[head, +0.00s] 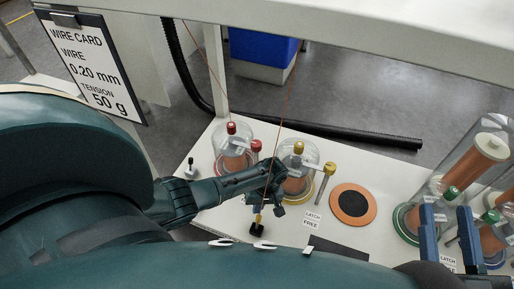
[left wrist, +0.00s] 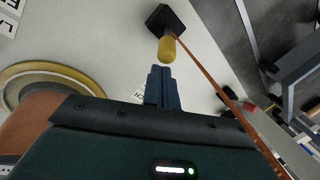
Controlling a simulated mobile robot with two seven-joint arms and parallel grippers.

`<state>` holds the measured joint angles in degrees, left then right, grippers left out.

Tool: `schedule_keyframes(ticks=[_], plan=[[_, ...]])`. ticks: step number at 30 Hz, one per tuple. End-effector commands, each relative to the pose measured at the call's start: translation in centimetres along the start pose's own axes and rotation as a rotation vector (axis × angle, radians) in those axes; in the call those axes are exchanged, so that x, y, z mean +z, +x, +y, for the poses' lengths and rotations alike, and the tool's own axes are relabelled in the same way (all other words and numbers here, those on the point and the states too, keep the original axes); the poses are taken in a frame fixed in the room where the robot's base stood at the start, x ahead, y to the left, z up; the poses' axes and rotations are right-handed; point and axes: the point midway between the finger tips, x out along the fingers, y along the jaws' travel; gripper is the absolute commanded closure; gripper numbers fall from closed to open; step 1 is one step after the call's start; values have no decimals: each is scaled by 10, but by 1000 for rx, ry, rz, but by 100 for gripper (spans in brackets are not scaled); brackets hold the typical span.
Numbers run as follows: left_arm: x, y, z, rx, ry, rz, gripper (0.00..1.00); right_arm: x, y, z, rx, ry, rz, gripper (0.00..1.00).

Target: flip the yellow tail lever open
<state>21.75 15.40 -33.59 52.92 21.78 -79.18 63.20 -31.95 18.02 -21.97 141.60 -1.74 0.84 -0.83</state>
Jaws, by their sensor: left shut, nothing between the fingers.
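A small yellow lever (head: 257,218) stands on a black block (head: 257,231) at the front of the white table. In the left wrist view the yellow lever (left wrist: 167,48) projects from the black block (left wrist: 165,19). My left gripper (head: 262,207) is just by it. Its shut, empty fingers (left wrist: 159,76) point at the yellow end with a small gap; I cannot tell whether they touch. My right gripper (head: 448,215) is at the right with its two blue fingers apart, open and empty.
An orange wire (head: 281,112) comes down to the black block. A yellow-ringed spool under a dome (head: 312,158) and a yellow-capped post (head: 329,168) stand behind my left gripper. A red-ringed spool (head: 232,128) is left of them. An orange disc (head: 353,204) lies right.

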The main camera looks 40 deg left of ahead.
Motion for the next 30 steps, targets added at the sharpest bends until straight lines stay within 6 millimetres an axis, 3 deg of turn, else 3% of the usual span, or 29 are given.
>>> schedule_keyframes(ticks=[20,30], plan=[[10,-5,-2,8,-4,12,100,-3,1,0,1,9,-15,64],[16,-15,-8,91,-32,143,100,2,-6,2,28,-42,-111,64]])
